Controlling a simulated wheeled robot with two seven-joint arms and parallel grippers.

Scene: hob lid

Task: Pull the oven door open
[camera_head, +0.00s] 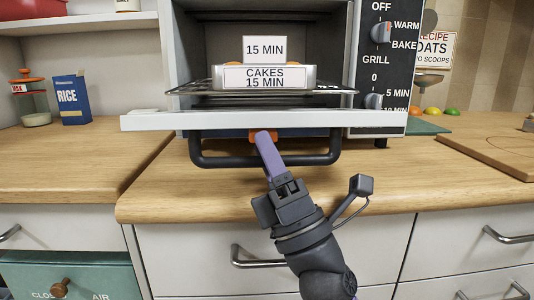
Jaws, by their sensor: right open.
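The oven (181,60) stands on the wooden counter with its front open and its inside in view. The oven door (160,121) is lowered to about level, its pale edge toward me. Its black bar handle (312,159) hangs below that edge. My right gripper (264,142) is open, with a purple finger across the middle of the handle and its tip near the door edge. An orange patch shows at the tip. I cannot tell whether the finger touches the handle. My left gripper is not in view.
Inside the oven, a tray labelled CAKES (265,77) sits on a wire rack (190,90). The control panel (384,50) is at the right. A blue rice box (72,98) and a jar (35,105) stand left. Drawers with metal handles lie below the counter.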

